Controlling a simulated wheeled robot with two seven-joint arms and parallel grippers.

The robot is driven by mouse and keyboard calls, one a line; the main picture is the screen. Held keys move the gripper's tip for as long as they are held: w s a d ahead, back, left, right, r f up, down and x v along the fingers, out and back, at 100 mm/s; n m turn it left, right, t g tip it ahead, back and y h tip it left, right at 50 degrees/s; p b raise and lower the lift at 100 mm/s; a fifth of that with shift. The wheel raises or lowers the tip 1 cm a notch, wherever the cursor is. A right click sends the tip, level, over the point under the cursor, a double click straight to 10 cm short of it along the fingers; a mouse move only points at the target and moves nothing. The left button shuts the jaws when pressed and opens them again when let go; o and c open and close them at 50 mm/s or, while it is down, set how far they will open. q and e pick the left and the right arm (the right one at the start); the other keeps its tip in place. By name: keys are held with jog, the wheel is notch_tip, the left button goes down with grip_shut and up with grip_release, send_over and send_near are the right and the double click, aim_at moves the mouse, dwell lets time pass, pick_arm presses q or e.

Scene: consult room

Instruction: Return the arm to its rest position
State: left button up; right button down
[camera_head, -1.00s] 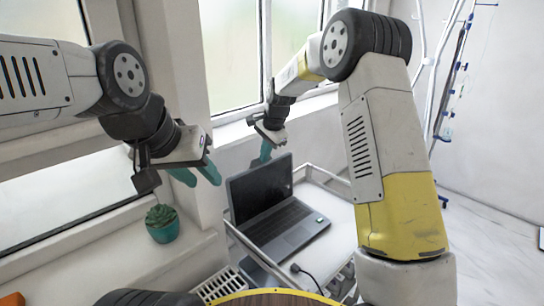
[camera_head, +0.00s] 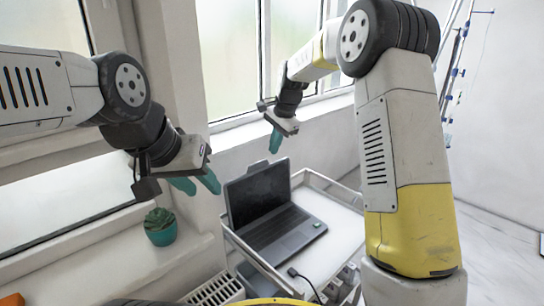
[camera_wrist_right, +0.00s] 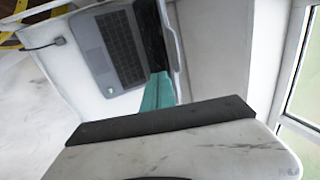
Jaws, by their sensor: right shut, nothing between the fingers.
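My right gripper (camera_head: 274,146) is shut and empty. Its teal fingers point down, and in the head view it shows above the back of the open laptop's screen. In the right wrist view its teal fingers (camera_wrist_right: 157,92) appear together in front of the laptop (camera_wrist_right: 112,48). My right arm rises from the lower right, bends at its dark elbow joint and reaches back toward the window. My left gripper (camera_head: 202,188) is at the left, in front of the wall, with its two teal fingers apart and nothing between them.
The open laptop (camera_head: 272,212) sits on a white trolley (camera_head: 340,222) with a raised rail. A cable lies at the trolley's front. A potted succulent (camera_head: 160,229) stands on the windowsill (camera_head: 95,262), below my left gripper. Windows and wall lie behind; open floor is at right.

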jog(key=s+d+r+n+t, duration=0.1)
jog(key=s+d+r+n, duration=0.1)
jog(key=s+d+r, duration=0.5)
jog(key=s+d+r+n+t, duration=0.1)
jog(key=s+d+r+n, duration=0.15)
jog(key=s+r, duration=0.45)
jog(key=s+d+f+n, duration=0.2)
jog(key=s, duration=0.9)
jog(key=s+d+f+n+t, duration=0.1)
jog(key=s+d+f+n, duration=0.2)
jog(key=s, duration=0.7)
jog(key=shift+s+d+f+n+t, duration=0.2)
jog(key=shift+s+n+t, duration=0.1)
jog(key=shift+s+n, duration=0.1)
